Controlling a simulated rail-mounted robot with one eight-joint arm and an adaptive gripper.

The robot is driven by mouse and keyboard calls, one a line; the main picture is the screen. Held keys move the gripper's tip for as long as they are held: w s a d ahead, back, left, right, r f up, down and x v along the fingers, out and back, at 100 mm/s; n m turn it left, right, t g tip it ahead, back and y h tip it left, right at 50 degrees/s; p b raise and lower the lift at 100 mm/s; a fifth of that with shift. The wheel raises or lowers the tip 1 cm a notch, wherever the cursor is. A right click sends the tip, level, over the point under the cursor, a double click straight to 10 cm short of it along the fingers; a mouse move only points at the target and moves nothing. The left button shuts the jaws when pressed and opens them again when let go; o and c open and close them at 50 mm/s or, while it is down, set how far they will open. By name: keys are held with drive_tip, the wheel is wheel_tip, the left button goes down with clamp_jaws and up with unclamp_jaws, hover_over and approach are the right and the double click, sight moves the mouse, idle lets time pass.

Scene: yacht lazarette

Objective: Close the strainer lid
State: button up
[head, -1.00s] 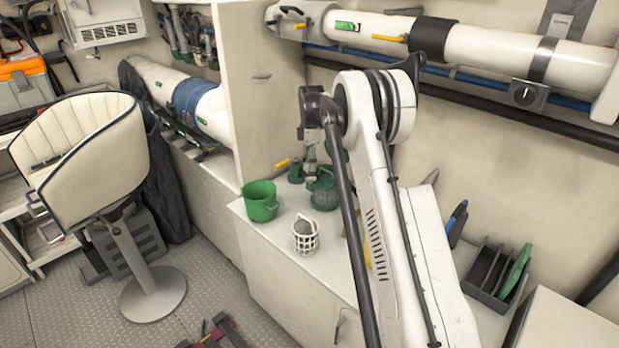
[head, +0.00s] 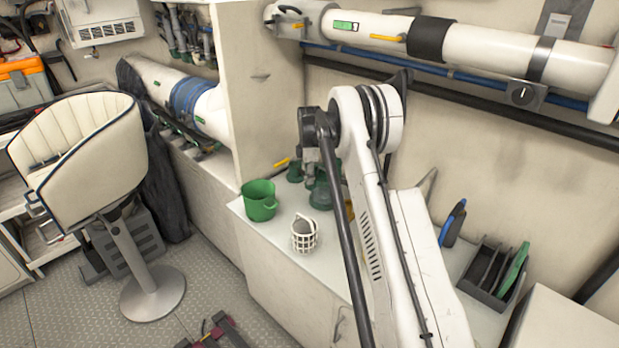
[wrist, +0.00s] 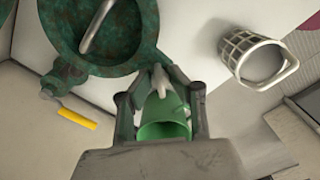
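The dark green strainer (head: 320,194) stands on the white counter (head: 275,235), partly hidden behind my arm in the head view. In the wrist view its round, mottled green part (wrist: 62,45) fills the upper left, with a grey metal bar (wrist: 98,26) across it. I cannot tell clearly how far the lid is tilted. My gripper (wrist: 166,78) points at the strainer's edge in the wrist view. Its fingertips look brought together, with nothing visible held between them. I cannot tell whether they touch the strainer.
A white strainer basket (head: 304,235) and a green bucket (head: 259,201) stand on the counter beside the strainer. A yellow-handled valve (wrist: 77,118) lies close by. A dark rack (head: 488,272) is at the right. A white pipe (head: 385,30) runs along the wall above.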

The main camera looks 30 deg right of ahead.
clamp_jaws()
drive_tip(key=shift+f+b, duration=0.1)
drive_tip(key=shift+b, duration=0.65)
drive_tip(key=o, duration=0.6)
unclamp_jaws()
wheel_tip(320, 180, up, 12)
drive_tip(key=shift+r, duration=0.15)
